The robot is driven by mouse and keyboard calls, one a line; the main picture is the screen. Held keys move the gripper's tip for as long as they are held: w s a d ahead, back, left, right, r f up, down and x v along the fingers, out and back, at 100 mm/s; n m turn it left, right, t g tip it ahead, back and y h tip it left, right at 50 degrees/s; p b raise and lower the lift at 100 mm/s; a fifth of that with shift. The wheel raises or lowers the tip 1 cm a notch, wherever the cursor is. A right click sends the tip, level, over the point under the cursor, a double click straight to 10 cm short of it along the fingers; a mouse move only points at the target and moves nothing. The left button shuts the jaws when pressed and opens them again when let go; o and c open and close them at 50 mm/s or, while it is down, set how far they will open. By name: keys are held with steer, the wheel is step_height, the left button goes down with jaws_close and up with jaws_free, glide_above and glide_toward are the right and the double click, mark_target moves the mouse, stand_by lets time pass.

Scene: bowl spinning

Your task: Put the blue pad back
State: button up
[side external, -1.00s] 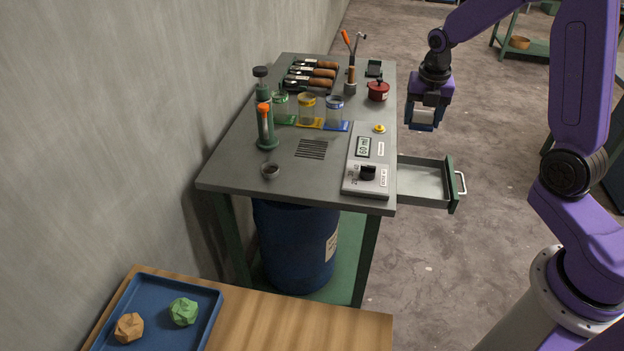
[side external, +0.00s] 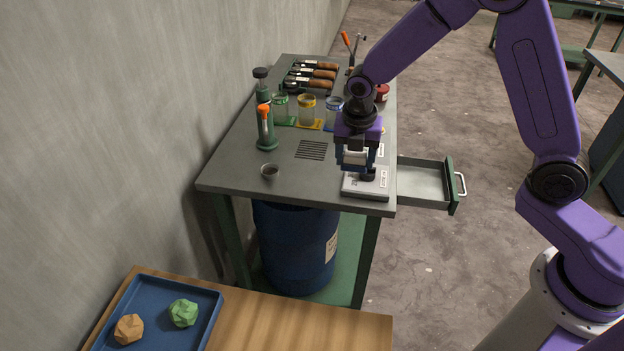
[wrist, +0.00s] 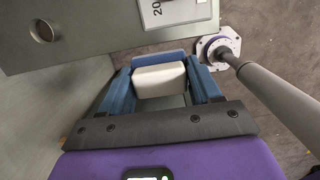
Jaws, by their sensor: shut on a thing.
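My gripper (side external: 356,167) is shut on a pale block (side external: 355,157), which sits between the blue-teal fingers. In the wrist view the held pad shows a white body (wrist: 160,80) with a blue strip (wrist: 158,57) along its far side; my gripper (wrist: 159,72) clasps it from both sides.
An open, empty-looking drawer (side external: 428,183) juts out right. The front left tabletop is mostly clear.

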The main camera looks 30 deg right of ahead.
steer(key=w+a+f, duration=0.2)
steer(key=w+f, duration=0.2)
steer(key=w, duration=0.5)
glide_above(312, 179)
steer(key=f, duration=0.5)
steer(key=shift+s+a+f, duration=0.15)
steer(key=shift+s+f, duration=0.2)
steer(key=shift+s, duration=0.05)
steer(key=shift+w+f, duration=0.15)
steer(key=shift+f, duration=1.6)
steer(key=o, duration=1)
steer(key=shift+f, duration=0.15)
steer(key=r, duration=0.4)
steer(key=s+a+r, duration=0.1)
steer(key=r, duration=0.7)
steer(key=shift+s+a+r, duration=0.1)
steer(key=shift+s+a, duration=0.05)
